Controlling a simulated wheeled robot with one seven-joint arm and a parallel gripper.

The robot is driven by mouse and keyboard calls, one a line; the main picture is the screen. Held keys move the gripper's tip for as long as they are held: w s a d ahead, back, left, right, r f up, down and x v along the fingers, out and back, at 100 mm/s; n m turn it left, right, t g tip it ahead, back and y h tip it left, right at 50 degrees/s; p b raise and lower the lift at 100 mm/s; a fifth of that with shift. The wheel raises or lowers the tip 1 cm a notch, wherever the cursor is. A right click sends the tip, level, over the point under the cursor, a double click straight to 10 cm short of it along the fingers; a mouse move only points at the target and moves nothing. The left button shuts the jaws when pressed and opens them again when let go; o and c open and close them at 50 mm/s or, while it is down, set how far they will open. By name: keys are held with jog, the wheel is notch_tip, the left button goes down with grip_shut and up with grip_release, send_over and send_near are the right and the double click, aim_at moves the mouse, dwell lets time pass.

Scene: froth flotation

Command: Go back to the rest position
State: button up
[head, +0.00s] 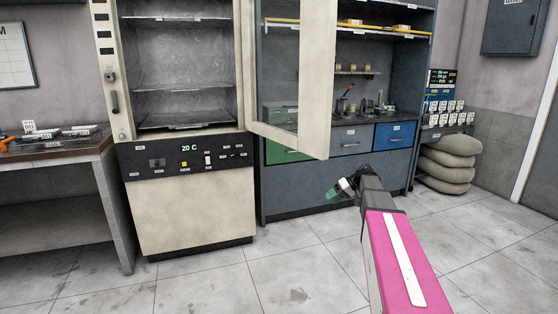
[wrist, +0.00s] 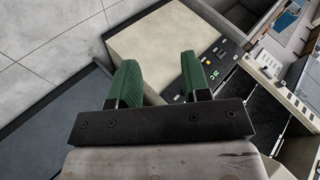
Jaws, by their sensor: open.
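My gripper (wrist: 157,76) shows in the wrist view with its two green fingers apart and nothing between them. In the head view my gripper (head: 338,190) is at the end of my arm, in the air before the grey cabinet. Its green fingertips point left. It appears clear of the cabinet and the floor. No object is in its grasp.
A cream oven (head: 195,215) with a lit 20 C display stands with its door (head: 312,75) swung open toward the grey cabinet (head: 300,195). A table (head: 60,157) is at left. Stacked sacks (head: 445,165) are at right. The tiled floor (head: 290,275) in front is clear.

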jog(key=s+a+f+m+h, duration=0.1)
jog(key=s+f+m+h, duration=0.1)
jog(key=s+f, duration=0.3)
jog(key=s+a+f+m+h, duration=0.2)
jog(key=s+f+h, duration=0.2)
jog(key=s, duration=0.9)
jog(key=s+a+f+m+h, duration=0.2)
jog(key=s+f+h, duration=0.2)
jog(key=s+f, duration=0.4)
jog(key=shift+s, duration=0.9)
jog(key=shift+g, duration=0.3)
